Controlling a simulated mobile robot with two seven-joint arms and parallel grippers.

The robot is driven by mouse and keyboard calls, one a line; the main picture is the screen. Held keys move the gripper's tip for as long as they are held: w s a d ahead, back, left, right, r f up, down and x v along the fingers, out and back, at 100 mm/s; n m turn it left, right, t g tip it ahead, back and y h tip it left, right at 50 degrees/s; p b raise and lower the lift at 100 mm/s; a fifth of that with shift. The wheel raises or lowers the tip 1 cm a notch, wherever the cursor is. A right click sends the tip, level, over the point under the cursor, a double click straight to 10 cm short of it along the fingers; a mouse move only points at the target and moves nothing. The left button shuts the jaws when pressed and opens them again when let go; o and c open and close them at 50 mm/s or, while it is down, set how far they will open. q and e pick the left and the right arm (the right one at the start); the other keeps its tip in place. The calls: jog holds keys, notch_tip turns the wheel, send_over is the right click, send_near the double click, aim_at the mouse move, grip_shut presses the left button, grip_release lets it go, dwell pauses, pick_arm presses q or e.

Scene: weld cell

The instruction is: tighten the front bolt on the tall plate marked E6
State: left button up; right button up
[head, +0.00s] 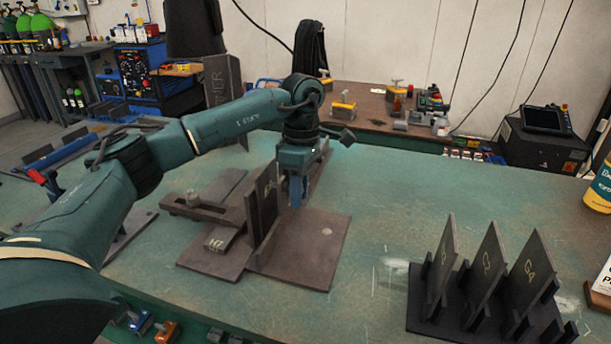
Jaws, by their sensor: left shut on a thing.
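My left gripper (296,190) is above the flat base plate (312,255), close to the right of an upright tall plate (263,210). A blue piece shows below the gripper's body; the gripper is shut on it, but its exact shape and lower end are hard to make out. The mark on this tall plate is too faint to read, and I cannot make out E6 anywhere. No front bolt can be told apart at this size. A flat piece marked H7 (216,243) lies left of the tall plate, below a clamp bar (205,209). My right gripper is out of view.
A dark rack (440,318) at the front right holds several upright plates, one marked G4 (528,275). The green bench (375,205) is clear between the base plate and the rack. A yellow container (600,188) stands at the right edge. A brown table (365,105) with tools stands behind.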

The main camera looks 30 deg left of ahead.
pick_arm(q)
jog(key=shift+r+g+p, duration=0.3)
jog(key=shift+g+p, duration=0.7)
jog(key=shift+p, duration=0.7)
jog(key=shift+f+g+h, duration=0.1)
jog(key=shift+g+h, duration=0.2)
jog(key=shift+g, duration=0.1)
jog(key=shift+g+p, duration=0.4)
jog(key=shift+p, duration=0.15)
jog(key=shift+g+p, duration=0.4)
jog(key=shift+p, duration=0.2)
jog(key=shift+f+h, duration=0.15)
jog(key=shift+h, duration=0.15)
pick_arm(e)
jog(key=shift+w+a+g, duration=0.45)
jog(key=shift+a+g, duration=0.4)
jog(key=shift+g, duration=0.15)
pick_arm(q)
jog(key=o, duration=0.6)
jog(key=shift+o, duration=0.2)
